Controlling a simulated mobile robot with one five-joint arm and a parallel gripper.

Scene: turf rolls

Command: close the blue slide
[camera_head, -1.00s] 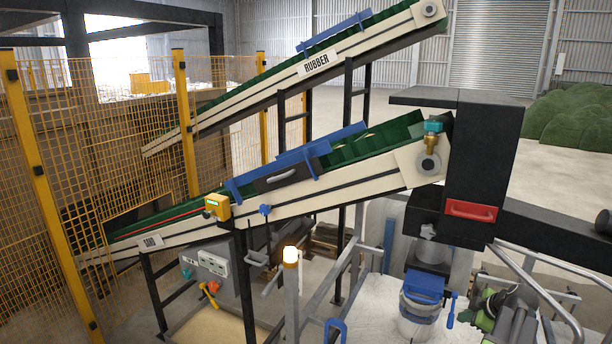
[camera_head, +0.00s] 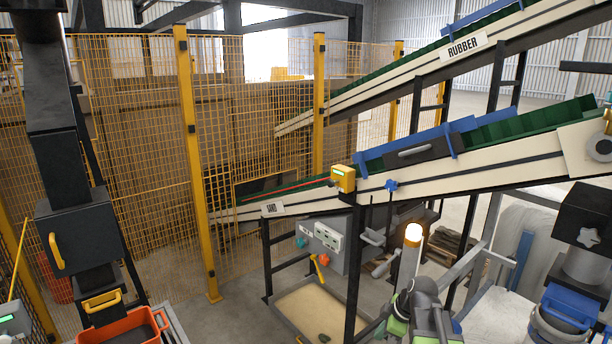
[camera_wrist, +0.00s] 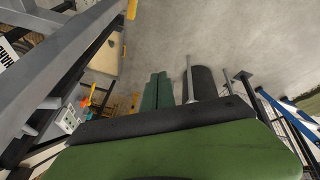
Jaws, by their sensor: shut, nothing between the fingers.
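A blue fitting (camera_head: 571,306), which looks like the blue slide, sits around the grey spout (camera_head: 585,268) under a black housing at the right edge of the head view. Its lower part is cut off by the frame, and I cannot tell how far open it is. My green and grey arm rises at the bottom centre of the head view, left of the blue fitting and apart from it. In the wrist view my gripper (camera_wrist: 158,78) shows two dark green fingers side by side, shut and empty, over the bare floor. I cannot make out the blue fitting there.
A sand conveyor (camera_head: 460,178) slopes up behind my arm, with a lit lamp (camera_head: 413,234) in front. A grey control box (camera_head: 322,246) and a sand tray (camera_head: 315,312) stand left of the arm. A yellow mesh fence (camera_head: 145,150) lies behind. An orange tray (camera_head: 125,330) is at lower left.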

